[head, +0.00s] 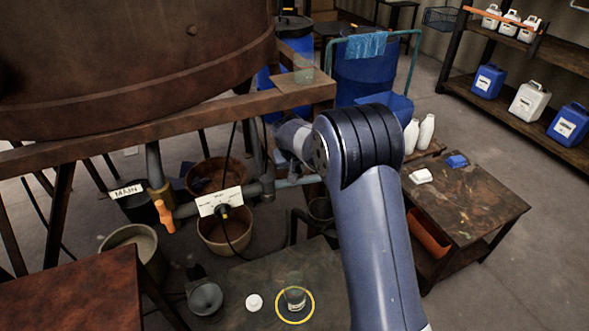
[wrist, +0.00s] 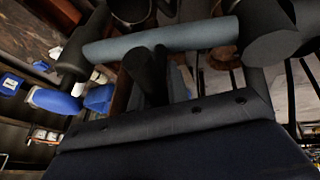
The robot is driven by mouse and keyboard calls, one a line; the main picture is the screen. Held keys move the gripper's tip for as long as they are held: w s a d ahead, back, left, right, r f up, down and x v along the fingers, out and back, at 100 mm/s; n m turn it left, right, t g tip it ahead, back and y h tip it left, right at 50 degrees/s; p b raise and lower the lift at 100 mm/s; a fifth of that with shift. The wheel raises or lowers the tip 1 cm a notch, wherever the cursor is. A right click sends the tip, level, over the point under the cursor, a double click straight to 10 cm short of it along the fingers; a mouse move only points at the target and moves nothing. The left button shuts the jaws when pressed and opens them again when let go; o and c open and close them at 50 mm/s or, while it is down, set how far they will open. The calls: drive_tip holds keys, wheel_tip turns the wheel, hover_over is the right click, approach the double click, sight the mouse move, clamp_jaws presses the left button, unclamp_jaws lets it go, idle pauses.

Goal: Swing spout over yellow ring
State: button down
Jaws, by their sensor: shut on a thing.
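The yellow ring (head: 279,316) lies on a dark low table, around a clear glass beaker (head: 295,294). A grey pipe (head: 185,210) runs below the rusty vat, with an orange valve handle (head: 164,216) and a white label. A blue-grey bar (head: 297,182) continues to the right of the pipe's end; I cannot tell for sure whether it is the spout or its handle. In the wrist view, my gripper's dark fingers (wrist: 150,68) are shut on this bar (wrist: 205,35). In the head view my arm hides the gripper. The spout's outlet is not clearly visible.
The vat (head: 130,60) stands on a rusty steel frame. Buckets (head: 223,236) stand below the pipe. A white cap (head: 254,302) and a grey funnel-like cup (head: 205,297) are left of the ring. A side table (head: 480,200) stands right of my arm, with open floor beyond.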

sight(299, 182)
drive_tip(key=s+m+b, duration=0.1)
drive_tip(key=s+m+h+b, duration=0.1)
drive_tip(key=s+m+b, duration=0.1)
drive_tip(key=shift+d+f+m+g, duration=0.2)
drive_tip(key=shift+d+m+g, duration=0.1)
drive_tip(key=s+m+b, duration=0.1)
drive_tip(key=m, duration=0.1)
drive_tip(key=s+m+g+h+b, duration=0.1)
drive_tip(key=s, duration=0.1)
drive_tip(key=shift+a+r+m+h, duration=0.1)
drive_tip(key=shift+m+h, duration=0.2)
drive_tip(key=shift+m, duration=0.1)
drive_tip(key=s+a+m+g+h, duration=0.1)
drive_tip(key=s+a+m+g, duration=0.2)
drive_tip(key=m, duration=0.5)
drive_tip(key=shift+s+a+p, duration=0.3)
drive_tip(key=shift+s+a, duration=0.15)
drive_tip(key=shift+s, duration=0.85)
drive_tip(key=shift+r+m+g, duration=0.1)
drive_tip(key=shift+m+g, duration=0.2)
drive_tip(key=c, duration=1.4)
unclamp_jaws()
drive_tip(key=shift+a, duration=0.1)
drive_tip(key=shift+o, duration=0.2)
drive_tip(key=v, duration=1)
drive_tip(key=shift+a+r+p, duration=0.25)
drive_tip(key=shift+r+p, duration=0.1)
